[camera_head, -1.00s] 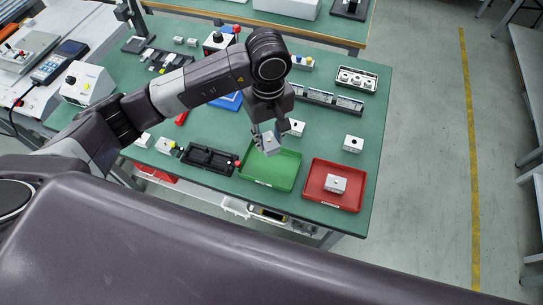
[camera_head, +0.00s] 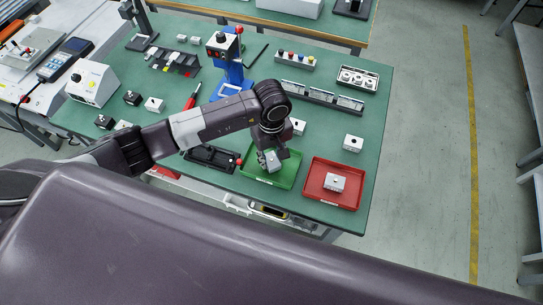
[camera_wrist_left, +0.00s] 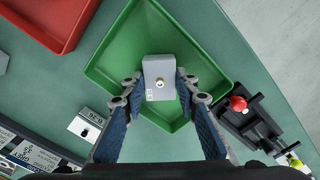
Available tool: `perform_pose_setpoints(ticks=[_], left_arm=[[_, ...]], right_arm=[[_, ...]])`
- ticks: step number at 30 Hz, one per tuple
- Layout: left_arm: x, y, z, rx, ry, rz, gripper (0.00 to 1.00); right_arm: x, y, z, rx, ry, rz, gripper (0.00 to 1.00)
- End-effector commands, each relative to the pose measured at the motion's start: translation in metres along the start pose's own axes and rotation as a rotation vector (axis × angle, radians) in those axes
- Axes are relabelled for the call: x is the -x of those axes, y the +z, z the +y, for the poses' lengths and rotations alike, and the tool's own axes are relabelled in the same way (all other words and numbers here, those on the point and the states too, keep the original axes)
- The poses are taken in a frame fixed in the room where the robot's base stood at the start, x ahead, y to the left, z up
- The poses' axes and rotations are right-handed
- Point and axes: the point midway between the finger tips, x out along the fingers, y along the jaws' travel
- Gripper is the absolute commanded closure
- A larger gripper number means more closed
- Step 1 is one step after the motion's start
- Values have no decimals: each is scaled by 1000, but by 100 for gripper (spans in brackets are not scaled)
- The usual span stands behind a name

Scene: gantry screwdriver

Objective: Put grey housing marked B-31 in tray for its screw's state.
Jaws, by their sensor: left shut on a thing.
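My left gripper (camera_head: 268,160) is over the green tray (camera_head: 284,180), shut on a grey housing (camera_head: 273,161). In the left wrist view the housing (camera_wrist_left: 160,78) is between the fingertips (camera_wrist_left: 156,88), over the green tray (camera_wrist_left: 103,70), with a round screw on its face and a small label too small to read. I cannot tell whether the housing touches the tray floor. The red tray (camera_head: 314,189) stands to the right with one grey housing (camera_head: 334,182) in it. My right gripper is not in view.
Loose grey housings stand behind the trays (camera_head: 297,126) and at the right (camera_head: 353,143). A black fixture with a red knob (camera_head: 207,158) is left of the green tray. A blue screwdriver stand (camera_head: 229,85) is farther back.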

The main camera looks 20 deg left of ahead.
Motion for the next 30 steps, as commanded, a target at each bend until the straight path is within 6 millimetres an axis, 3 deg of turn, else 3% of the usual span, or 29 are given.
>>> perform_pose_setpoints(ticks=[4,5,9,22,30], left_arm=[[-4,0,0,0,0,0,95],[-3,0,0,0,0,0,70],[-2,0,0,1,0,-1,54],[6,-1,1,0,2,2,54],[62,-2,1,-1,5,5,54]], right_arm=[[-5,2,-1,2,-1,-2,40],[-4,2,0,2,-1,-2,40],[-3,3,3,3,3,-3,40],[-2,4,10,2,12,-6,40],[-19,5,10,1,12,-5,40]])
